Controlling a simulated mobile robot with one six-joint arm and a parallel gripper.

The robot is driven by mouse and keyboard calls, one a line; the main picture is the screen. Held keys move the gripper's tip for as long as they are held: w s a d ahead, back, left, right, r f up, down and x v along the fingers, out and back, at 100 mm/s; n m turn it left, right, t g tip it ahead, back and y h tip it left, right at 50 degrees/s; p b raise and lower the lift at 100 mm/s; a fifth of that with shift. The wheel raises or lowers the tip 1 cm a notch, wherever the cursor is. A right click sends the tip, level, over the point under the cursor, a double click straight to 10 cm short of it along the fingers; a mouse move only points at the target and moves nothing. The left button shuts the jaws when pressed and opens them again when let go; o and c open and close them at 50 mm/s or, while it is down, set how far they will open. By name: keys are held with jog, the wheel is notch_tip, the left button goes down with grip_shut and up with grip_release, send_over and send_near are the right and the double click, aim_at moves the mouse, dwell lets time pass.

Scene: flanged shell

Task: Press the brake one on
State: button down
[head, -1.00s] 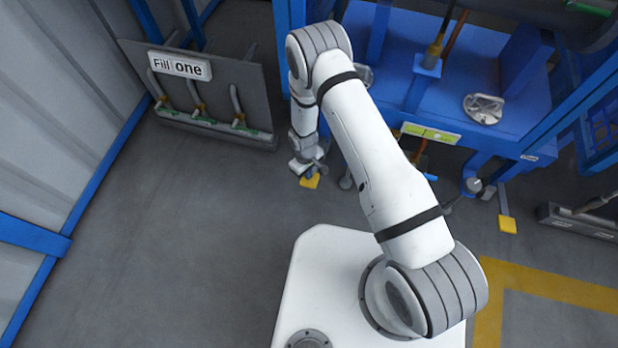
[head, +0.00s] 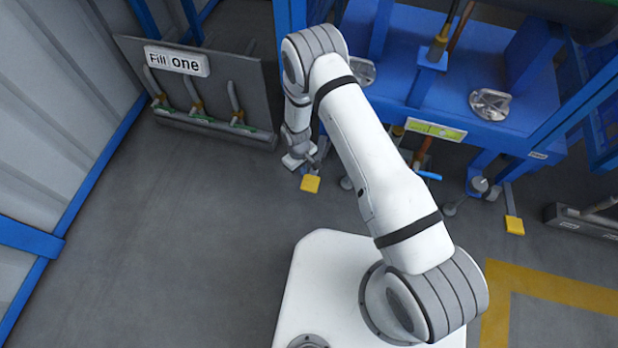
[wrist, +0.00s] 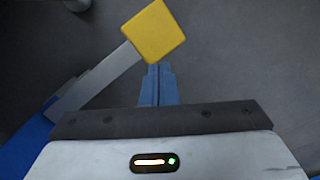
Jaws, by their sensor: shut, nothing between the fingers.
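A yellow pedal pad (head: 310,184) on a grey lever stands low by the blue frame in the head view. In the wrist view the same kind of pad (wrist: 153,31) shows at the top middle, with its grey lever (wrist: 92,84) running down-left. My gripper (head: 300,163) is close to this pad in the head view. In the wrist view its blue fingertips (wrist: 158,68) are together and empty, just below the pad's lower edge; contact cannot be told. A second yellow pedal (head: 514,225) stands further right. No label on either pedal can be read.
A blue frame (head: 500,60) with round metal fittings fills the upper right. A dark panel with hoses and a "Fill one" sign (head: 177,61) stands upper left. Grey floor (head: 170,240) is clear at left.

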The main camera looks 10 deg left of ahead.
notch_tip(320, 180, up, 8)
jog(key=p, duration=0.3)
jog(key=shift+w+a+f, duration=0.15)
jog(key=shift+a, duration=0.15)
dwell(0.5)
